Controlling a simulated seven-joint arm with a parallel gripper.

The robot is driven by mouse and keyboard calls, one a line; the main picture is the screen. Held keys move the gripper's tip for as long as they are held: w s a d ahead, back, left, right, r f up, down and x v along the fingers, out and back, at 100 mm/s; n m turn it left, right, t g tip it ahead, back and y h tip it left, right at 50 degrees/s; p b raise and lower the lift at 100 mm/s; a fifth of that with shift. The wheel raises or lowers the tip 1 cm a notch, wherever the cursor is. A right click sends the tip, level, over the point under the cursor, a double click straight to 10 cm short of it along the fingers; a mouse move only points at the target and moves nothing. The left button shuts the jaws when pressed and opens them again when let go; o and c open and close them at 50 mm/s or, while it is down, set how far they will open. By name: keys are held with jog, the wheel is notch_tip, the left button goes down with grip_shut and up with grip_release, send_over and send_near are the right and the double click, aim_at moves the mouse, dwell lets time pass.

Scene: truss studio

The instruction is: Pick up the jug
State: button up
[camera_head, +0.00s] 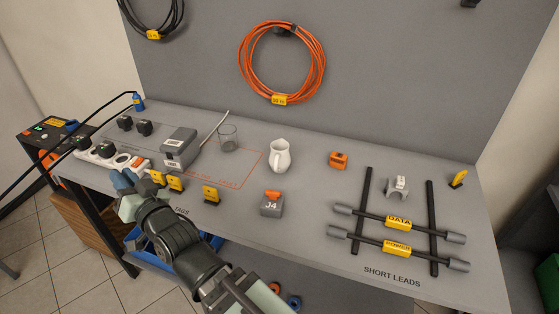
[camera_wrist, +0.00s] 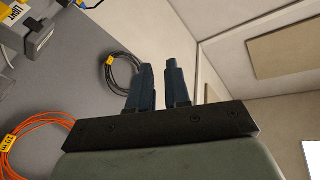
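The white jug (camera_head: 280,155) stands upright on the grey bench, right of the middle of the marked orange outline. My gripper (camera_head: 124,181) is over the left front part of the bench, well to the left of the jug and apart from it. In the wrist view my gripper's two dark blue fingers (camera_wrist: 158,88) stand apart with a gap between them and nothing held. The jug does not show in the wrist view.
Lead bars (camera_head: 398,222) lie at right. An orange cable coil (camera_head: 282,62) hangs behind.

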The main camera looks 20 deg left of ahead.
jog(key=w+d+f+m+h, duration=0.2)
jog(key=w+d+m, duration=0.1)
jog(key=w, duration=0.3)
jog(key=w+d+f+m+h, duration=0.2)
jog(key=w+d+f+m, duration=0.1)
jog(key=w, duration=0.4)
jog(key=m+g+h, duration=0.2)
jog(key=m, duration=0.8)
send_near(278, 171)
jog(key=a, duration=0.2)
jog(key=s+a, duration=0.1)
jog(key=a, duration=0.1)
jog(key=s+a+r, duration=0.1)
jog(key=a, duration=0.1)
jog(key=shift+s+a, duration=0.1)
jog(key=shift+s, duration=0.05)
jog(key=d+m, duration=0.1)
jog(key=d, duration=0.3)
jog(key=w+d+m+g+y, duration=0.1)
jog(key=d+m, duration=0.1)
jog(key=d, duration=0.1)
jog(key=w+d+m, duration=0.1)
jog(key=d+m, duration=0.1)
jog(key=d, duration=0.2)
jog(key=shift+w+d+g+y, duration=0.2)
jog(key=shift+d+g+y, duration=0.1)
jog(key=shift+x, duration=6.8)
jog(key=shift+f, duration=0.15)
jog(key=shift+c, duration=0.3)
grip_shut()
